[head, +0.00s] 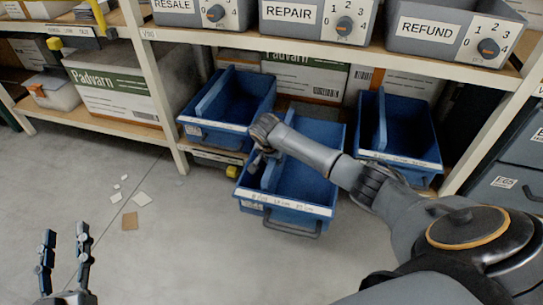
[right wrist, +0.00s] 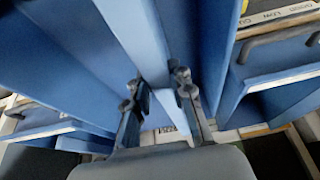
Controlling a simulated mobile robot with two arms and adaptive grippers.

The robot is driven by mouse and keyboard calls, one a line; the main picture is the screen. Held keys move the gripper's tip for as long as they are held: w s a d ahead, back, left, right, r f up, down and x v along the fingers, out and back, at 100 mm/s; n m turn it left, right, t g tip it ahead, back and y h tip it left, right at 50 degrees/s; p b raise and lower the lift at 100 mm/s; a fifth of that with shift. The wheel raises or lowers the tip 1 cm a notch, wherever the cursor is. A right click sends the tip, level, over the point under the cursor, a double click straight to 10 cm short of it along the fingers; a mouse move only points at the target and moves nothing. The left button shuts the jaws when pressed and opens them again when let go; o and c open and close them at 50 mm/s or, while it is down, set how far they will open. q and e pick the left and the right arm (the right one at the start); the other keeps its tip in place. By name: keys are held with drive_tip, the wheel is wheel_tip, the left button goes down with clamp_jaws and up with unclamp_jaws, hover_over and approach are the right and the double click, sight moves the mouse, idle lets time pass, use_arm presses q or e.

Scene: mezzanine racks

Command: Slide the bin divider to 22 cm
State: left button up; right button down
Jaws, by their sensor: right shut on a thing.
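The middle blue bin (head: 285,211) is pulled out from the lower shelf, with a marked scale strip (head: 285,205) along its front rim. Its blue divider (head: 271,176) stands upright inside, left of the middle, partly hidden by my right arm. My right gripper (head: 262,158) is at the divider. In the right wrist view, my right gripper (right wrist: 158,80) has its fingers on both sides of the lighter blue divider (right wrist: 137,38) and is shut on it. The strip's figures are too small to read surely. My left gripper (head: 66,234) is open and empty at the lower left.
Blue bins with dividers stand to the left (head: 226,108) and right (head: 402,130) of the middle bin. Grey REPAIR (head: 318,20) and REFUND (head: 450,28) boxes with dials sit on the shelf above. Small scraps (head: 130,221) lie on the otherwise clear floor at left.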

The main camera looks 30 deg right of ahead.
drive_tip(key=shift+s+d+r+p, duration=0.2)
drive_tip(key=shift+s+d+p, duration=0.15)
drive_tip(key=shift+p, duration=0.55)
use_arm(q)
drive_tip(key=s+a+f+g+y+p, duration=0.1)
drive_tip(key=s+f+g+p, duration=0.3)
drive_tip(key=f, duration=1)
drive_tip(key=s+a+f+g+y+p, duration=0.2)
drive_tip(key=s+a+f+g+p, duration=0.2)
drive_tip(key=s+f+g, duration=0.3)
drive_tip(key=s+a+f+g+y+p, duration=0.1)
drive_tip(key=s+f+g+p, duration=0.4)
drive_tip(key=s+f, duration=0.6)
drive_tip(key=shift+s+a+f+n+g+y, duration=0.25)
drive_tip(key=shift+a+f+g, duration=0.55)
drive_tip(key=shift+f, duration=4.35)
use_arm(e)
drive_tip(key=s+d, duration=0.8)
drive_tip(key=s, duration=0.2)
drive_tip(key=shift+f, duration=0.3)
drive_tip(key=shift+d, duration=0.15)
drive_tip(key=c, duration=1.2)
unclamp_jaws()
drive_tip(key=shift+s, duration=0.1)
drive_tip(key=shift+o, duration=0.2)
